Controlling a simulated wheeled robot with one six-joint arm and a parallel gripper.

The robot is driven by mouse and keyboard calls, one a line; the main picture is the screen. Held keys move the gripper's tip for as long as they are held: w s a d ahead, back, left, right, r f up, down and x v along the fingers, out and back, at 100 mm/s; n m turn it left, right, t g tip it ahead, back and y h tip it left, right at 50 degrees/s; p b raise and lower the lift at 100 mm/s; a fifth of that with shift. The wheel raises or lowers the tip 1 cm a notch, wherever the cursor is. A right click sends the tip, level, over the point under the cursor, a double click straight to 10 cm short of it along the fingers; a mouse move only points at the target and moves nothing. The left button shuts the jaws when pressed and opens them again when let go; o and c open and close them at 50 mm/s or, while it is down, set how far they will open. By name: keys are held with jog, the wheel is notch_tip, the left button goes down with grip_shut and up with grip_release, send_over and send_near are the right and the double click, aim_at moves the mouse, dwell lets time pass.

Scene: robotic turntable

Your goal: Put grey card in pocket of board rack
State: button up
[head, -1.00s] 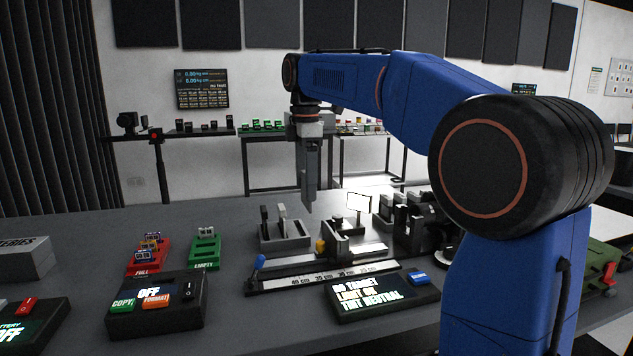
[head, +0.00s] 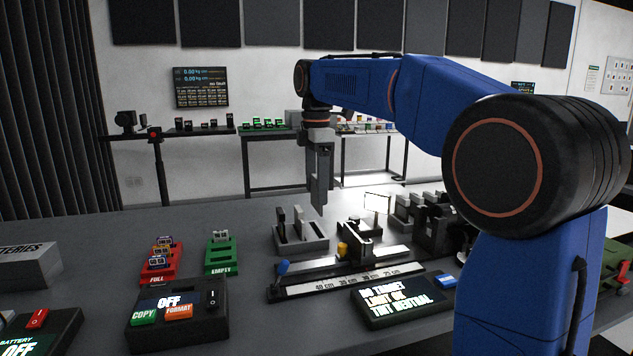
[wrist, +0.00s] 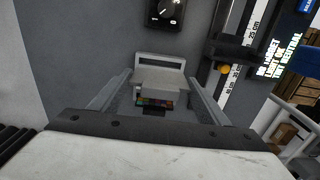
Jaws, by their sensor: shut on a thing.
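My gripper (head: 319,190) points straight down in the head view, in the air behind and above the low grey rack (head: 312,247). In the wrist view my gripper (wrist: 157,95) has one finger on each side of a pale grey piece, the grey card (wrist: 160,80), and is shut on it. Coloured patches show along the card's near edge. In the head view the card cannot be told apart from the grey fingers. The rack stands on the table with a dark board (head: 281,222) and a lighter board (head: 299,222) upright in it. Its pocket floors are hidden.
A ruled rail (head: 345,280) with a yellow knob lies in front of the rack. A lit display box (head: 398,300) sits before it. Dark fixtures (head: 435,230) stand to the right. Red (head: 160,262) and green (head: 221,255) holders stand left, with bare table between.

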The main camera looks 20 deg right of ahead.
jog(key=shift+f, duration=2.2)
jog(key=shift+f, duration=1.75)
jog(key=o, duration=1.1)
notch_tip(320, 180, up, 17)
jog(key=shift+r, duration=0.2)
